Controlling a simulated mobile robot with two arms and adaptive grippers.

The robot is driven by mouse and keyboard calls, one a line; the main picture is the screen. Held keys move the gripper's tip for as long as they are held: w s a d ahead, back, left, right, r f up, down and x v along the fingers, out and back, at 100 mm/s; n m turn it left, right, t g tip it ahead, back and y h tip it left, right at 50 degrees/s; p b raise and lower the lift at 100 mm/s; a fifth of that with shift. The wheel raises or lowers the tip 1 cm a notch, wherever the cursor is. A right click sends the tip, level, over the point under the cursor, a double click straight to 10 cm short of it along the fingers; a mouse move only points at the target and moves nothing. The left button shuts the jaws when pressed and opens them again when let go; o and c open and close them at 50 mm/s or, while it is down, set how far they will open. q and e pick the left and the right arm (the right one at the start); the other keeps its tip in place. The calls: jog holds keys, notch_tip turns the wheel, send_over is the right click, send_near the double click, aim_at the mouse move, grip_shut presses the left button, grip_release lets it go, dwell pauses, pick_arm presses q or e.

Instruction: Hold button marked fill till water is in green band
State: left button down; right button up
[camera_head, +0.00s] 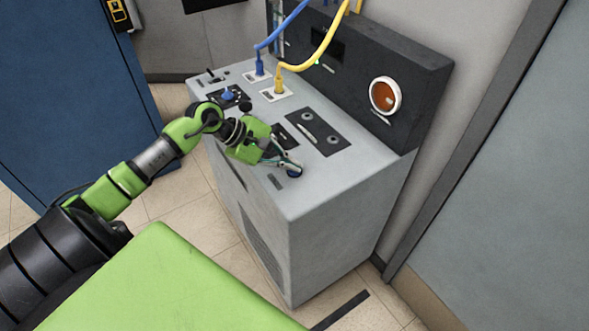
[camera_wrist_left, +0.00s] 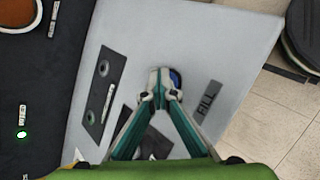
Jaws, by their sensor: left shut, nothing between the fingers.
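A grey console (camera_head: 330,185) stands by the wall. Its blue button (camera_head: 293,172) is near the front right corner of the top, next to a dark label (camera_head: 278,181). In the left wrist view the blue button (camera_wrist_left: 176,78) is partly hidden by my fingertips, and the label (camera_wrist_left: 207,101) beside it reads FILL. My left gripper (camera_head: 290,165) is shut and empty, its tips at the button. I cannot tell whether the button is pressed down. My right gripper is out of view. I cannot make out a water level or green band.
A round orange gauge with a white rim (camera_head: 385,96) is on the console's dark back panel (camera_head: 425,90). Blue (camera_head: 280,30) and yellow (camera_head: 320,52) cables plug into the top. A blue cabinet (camera_head: 70,90) stands left, with tiled floor (camera_head: 160,205) between.

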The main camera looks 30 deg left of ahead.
aim_at(291, 172)
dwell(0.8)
pick_arm(q)
jog(key=shift+r, duration=0.8)
jog(key=shift+r+p, duration=1.1)
jog(key=shift+r, duration=1.45)
